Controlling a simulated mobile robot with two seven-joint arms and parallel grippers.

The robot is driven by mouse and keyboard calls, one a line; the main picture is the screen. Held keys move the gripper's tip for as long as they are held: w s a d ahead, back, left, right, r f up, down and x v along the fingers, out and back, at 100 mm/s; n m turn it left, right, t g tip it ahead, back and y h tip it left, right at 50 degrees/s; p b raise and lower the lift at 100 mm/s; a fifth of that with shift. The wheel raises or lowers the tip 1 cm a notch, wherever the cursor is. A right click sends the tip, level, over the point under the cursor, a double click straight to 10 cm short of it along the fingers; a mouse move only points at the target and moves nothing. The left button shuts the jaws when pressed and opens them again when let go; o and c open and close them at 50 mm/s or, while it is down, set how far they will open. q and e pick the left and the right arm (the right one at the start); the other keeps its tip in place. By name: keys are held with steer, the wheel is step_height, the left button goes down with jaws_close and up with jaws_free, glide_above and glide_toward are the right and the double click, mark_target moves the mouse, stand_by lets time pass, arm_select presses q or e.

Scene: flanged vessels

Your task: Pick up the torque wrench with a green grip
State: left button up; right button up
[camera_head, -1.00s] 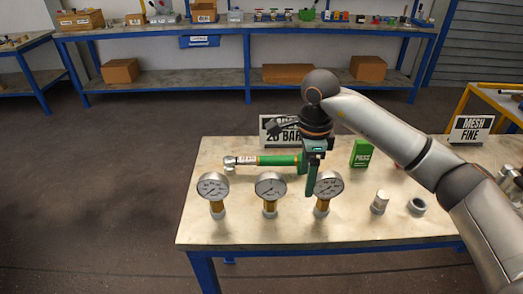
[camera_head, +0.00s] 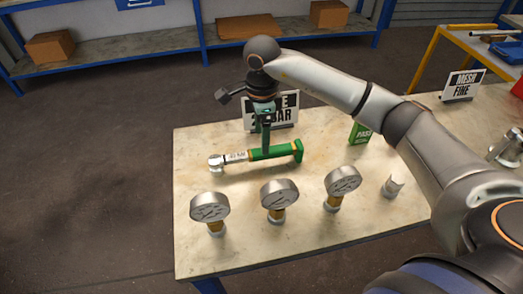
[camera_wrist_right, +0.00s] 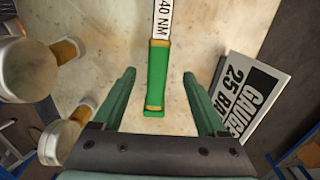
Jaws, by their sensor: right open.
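The torque wrench with a green grip (camera_head: 272,152) lies on the table with its silver head (camera_head: 216,162) to the left. My right gripper (camera_head: 266,148) is over the green grip in the head view, pointing down. In the right wrist view the green grip (camera_wrist_right: 157,78) shows between the two spread fingers of my right gripper (camera_wrist_right: 158,82), with no finger seen to touch it. A white label reading "40 NM" (camera_wrist_right: 162,18) is on the shaft. My left gripper is not in view.
Three pressure gauges (camera_head: 280,195) stand in a row in front of the wrench. A sign (camera_head: 287,110) stands behind it, partly hidden by my gripper. A green "PASS" block (camera_head: 360,133) and a metal fitting (camera_head: 392,187) are to the right. The table's left end is clear.

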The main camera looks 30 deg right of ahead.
mark_target(256, 159)
step_height(256, 159, down, 3)
steer(key=shift+r, duration=0.15)
steer(key=f, duration=0.2)
steer(key=f+p, duration=0.1)
steer(key=f, duration=0.2)
steer(key=shift+s+d, duration=0.15)
steer(key=shift+s, duration=0.05)
jaws_close()
stand_by(0.3)
